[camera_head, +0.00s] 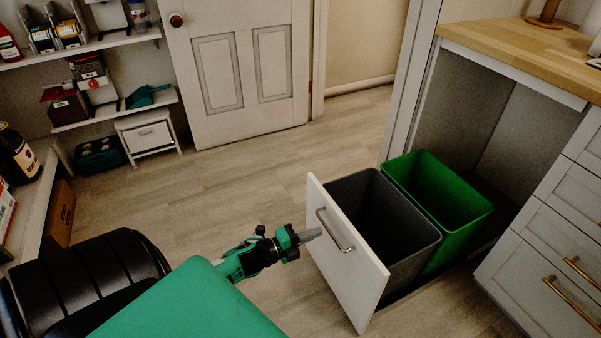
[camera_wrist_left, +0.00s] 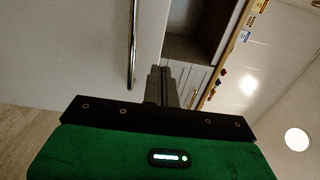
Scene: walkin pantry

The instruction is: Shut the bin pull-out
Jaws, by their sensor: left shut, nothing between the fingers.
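The bin pull-out stands open, with its white front panel (camera_head: 345,262) and a metal bar handle (camera_head: 335,230) facing my left arm. A dark grey bin (camera_head: 385,215) and a green bin (camera_head: 450,200) sit behind the panel, outside the cabinet opening. My left gripper (camera_head: 312,234) is shut and empty, close to the panel near the handle; I cannot tell if it touches. In the left wrist view the shut fingers (camera_wrist_left: 167,84) point forward, to the right of the upright-looking handle (camera_wrist_left: 132,45). My right gripper is not in view.
The cabinet opening (camera_head: 510,135) lies behind the bins under a wooden counter (camera_head: 530,45). White drawers (camera_head: 550,235) with brass handles stand at the right. A door (camera_head: 240,65) and shelves (camera_head: 90,45) are at the back left. The wood floor (camera_head: 230,190) between is clear.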

